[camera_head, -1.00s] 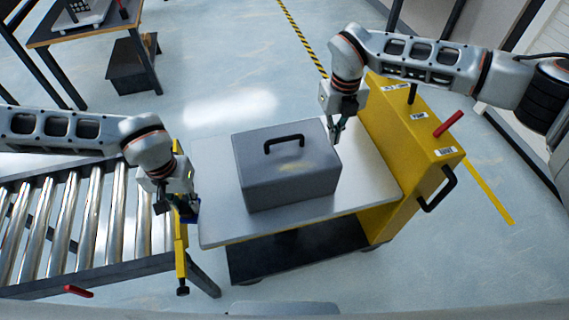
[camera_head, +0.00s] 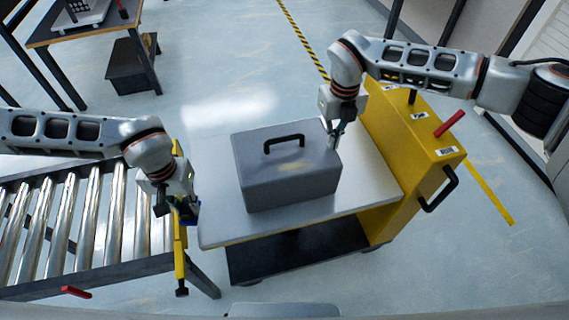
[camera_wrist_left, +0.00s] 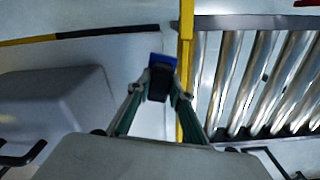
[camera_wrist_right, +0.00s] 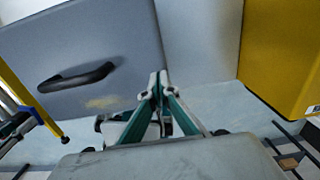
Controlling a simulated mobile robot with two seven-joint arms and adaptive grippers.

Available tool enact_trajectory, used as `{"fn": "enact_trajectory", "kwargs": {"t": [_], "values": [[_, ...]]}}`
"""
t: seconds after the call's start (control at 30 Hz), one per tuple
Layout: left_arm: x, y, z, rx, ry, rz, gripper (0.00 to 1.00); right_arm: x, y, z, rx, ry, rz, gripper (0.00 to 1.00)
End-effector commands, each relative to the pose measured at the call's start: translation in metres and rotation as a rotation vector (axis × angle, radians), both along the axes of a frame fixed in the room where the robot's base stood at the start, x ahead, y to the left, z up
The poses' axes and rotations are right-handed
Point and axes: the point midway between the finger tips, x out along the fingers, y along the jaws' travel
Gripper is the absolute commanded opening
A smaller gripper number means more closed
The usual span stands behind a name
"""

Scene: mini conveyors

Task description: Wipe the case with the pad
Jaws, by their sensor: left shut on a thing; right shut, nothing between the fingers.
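The grey case (camera_head: 262,185) with a black handle stands upright on the cart's top. A yellowish smudge marks its top; it also shows on the case in the right wrist view (camera_wrist_right: 110,60). My left gripper (camera_head: 185,212) is left of the case, over the conveyor's end, shut on the pad. The pad is a small blue block with a dark part (camera_wrist_left: 160,77), between the fingertips in the left wrist view. My right gripper (camera_head: 335,142) is shut and empty at the case's right edge; its tips meet beside the case in the right wrist view (camera_wrist_right: 158,80). Contact cannot be told.
The cart (camera_head: 375,190) has a pale top and a yellow end panel with a red lever (camera_head: 449,123) and black handle. A roller conveyor (camera_head: 95,225) with a yellow rail (camera_head: 180,255) lies left. A table (camera_head: 85,25) stands at the back left.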

Motion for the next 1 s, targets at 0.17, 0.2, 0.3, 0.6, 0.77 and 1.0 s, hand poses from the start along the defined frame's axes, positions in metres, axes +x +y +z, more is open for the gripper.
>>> {"fn": "enact_trajectory", "kwargs": {"t": [0.17,0.2,0.3,0.6,0.77,1.0], "values": [[-0.0002,0.0000,-0.0016,0.000,0.001,0.000,0.03,-0.0001,0.0001,-0.0039,0.000,0.001,0.000,0.00],[-0.0003,0.0000,-0.0019,0.000,0.001,0.000,0.03,-0.0002,0.0000,-0.0046,0.000,0.001,0.000,0.00],[-0.0005,0.0000,-0.0027,0.000,0.002,0.000,0.03,-0.0002,0.0000,-0.0064,0.000,0.001,0.000,0.00],[-0.0005,0.0000,-0.0029,0.000,0.002,0.000,0.03,-0.0002,0.0000,-0.0075,0.000,0.000,0.000,0.00],[-0.0005,-0.0001,-0.0029,0.000,0.002,0.000,0.03,-0.0002,0.0000,-0.0074,0.000,0.000,0.000,0.00],[0.0028,-0.0023,-0.0016,0.000,0.001,-0.001,0.03,-0.0001,0.0001,-0.0074,0.000,0.000,0.000,0.00]]}}
